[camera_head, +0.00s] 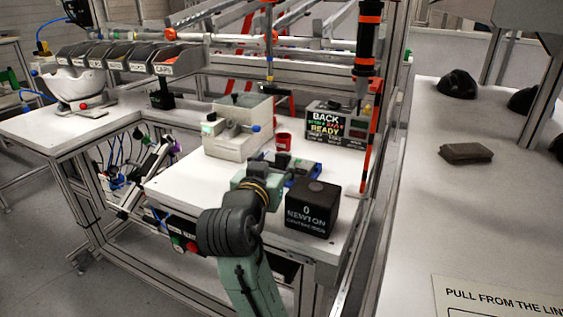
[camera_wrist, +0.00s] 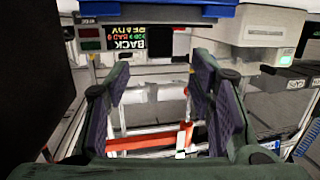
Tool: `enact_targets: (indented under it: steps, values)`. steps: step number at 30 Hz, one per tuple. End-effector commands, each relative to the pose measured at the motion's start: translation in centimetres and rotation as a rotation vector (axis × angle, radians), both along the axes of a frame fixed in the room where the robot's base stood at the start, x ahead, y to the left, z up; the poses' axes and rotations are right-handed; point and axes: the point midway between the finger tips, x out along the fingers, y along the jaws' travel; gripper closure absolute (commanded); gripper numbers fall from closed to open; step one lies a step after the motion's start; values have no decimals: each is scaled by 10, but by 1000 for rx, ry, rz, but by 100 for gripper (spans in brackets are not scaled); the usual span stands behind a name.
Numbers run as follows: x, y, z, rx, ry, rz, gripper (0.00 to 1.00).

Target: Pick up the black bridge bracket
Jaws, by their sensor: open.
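I cannot make out the black bridge bracket for certain in either view. My gripper (camera_wrist: 160,82) is open in the wrist view, with its dark pads apart and nothing held between them. In the head view my arm reaches over the front of the white workbench (camera_head: 178,186), and its wrist hides part of the bench top. A blue piece with dark parts (camera_head: 303,168) lies just beyond my wrist, left of a black cube marked NEWTON (camera_head: 312,208). A blue piece (camera_wrist: 200,11) also crosses the top of the wrist view.
A beige fixture (camera_head: 238,140), a red cup (camera_head: 283,141) and a display box (camera_head: 339,125) stand behind my wrist. An orange-banded tool (camera_head: 367,45) hangs above. Black domes (camera_head: 457,84) and a brown-grey block (camera_head: 466,153) lie on the right table (camera_head: 420,200).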

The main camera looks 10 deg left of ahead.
Motion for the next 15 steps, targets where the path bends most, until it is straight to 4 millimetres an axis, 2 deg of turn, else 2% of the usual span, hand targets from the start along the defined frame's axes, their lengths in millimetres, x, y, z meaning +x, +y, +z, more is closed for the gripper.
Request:
enact_targets:
  steps: [9, 15]
  values:
    - [42, -1, -5, -2, 3, -3, 51]
    - [48, 0, -8, -1, 1, 0, 51]
